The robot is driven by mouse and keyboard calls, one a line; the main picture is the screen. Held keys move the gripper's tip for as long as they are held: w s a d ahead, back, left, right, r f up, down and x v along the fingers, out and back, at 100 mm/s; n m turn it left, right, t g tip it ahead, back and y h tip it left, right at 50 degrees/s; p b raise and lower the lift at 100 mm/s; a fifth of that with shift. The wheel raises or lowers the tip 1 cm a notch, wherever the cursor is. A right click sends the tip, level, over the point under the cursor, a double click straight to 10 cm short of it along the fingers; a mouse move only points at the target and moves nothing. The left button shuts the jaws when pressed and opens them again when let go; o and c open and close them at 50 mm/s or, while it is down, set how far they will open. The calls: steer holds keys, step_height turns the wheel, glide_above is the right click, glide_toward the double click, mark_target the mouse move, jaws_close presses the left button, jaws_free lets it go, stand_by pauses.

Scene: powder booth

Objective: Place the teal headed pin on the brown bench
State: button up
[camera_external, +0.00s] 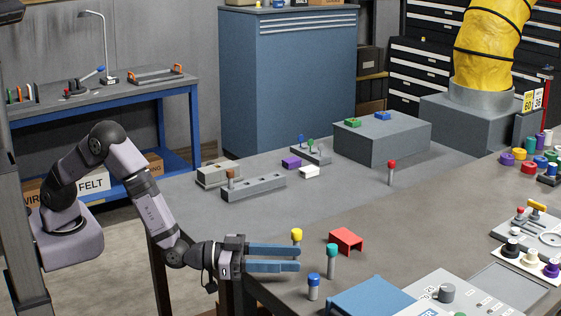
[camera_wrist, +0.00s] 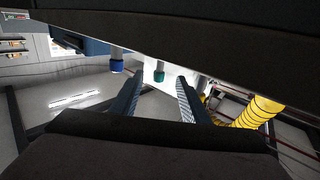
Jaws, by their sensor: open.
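The teal headed pin (camera_external: 331,252) stands upright, its grey shaft down on the brown bench (camera_external: 440,213). My gripper (camera_external: 299,258) is open and level, low at the bench's near left edge, with its blue fingers pointing right. The fingertips are a short way left of the pin and do not touch it. In the wrist view, which looks upside down, the teal head (camera_wrist: 159,76) shows just beyond and between the open fingertips (camera_wrist: 160,80). Nothing is held.
A yellow headed pin (camera_external: 296,235) stands just behind the fingers. A blue headed pin (camera_external: 313,281) stands in front of them and shows in the wrist view (camera_wrist: 117,66). A red bracket (camera_external: 346,238) lies behind the teal pin. A red headed pin (camera_external: 391,166) stands farther back.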

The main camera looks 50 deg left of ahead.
mark_target(331, 262)
steer(key=shift+r+b, duration=0.65)
steer(key=shift+r, duration=0.45)
steer(key=shift+p+x, duration=0.35)
steer(key=shift+x, duration=0.8)
steer(key=shift+r+p+x, duration=0.2)
steer(key=shift+p+x, duration=0.7)
steer(key=shift+x, duration=1.7)
steer(key=shift+f, duration=0.1)
jaws_close()
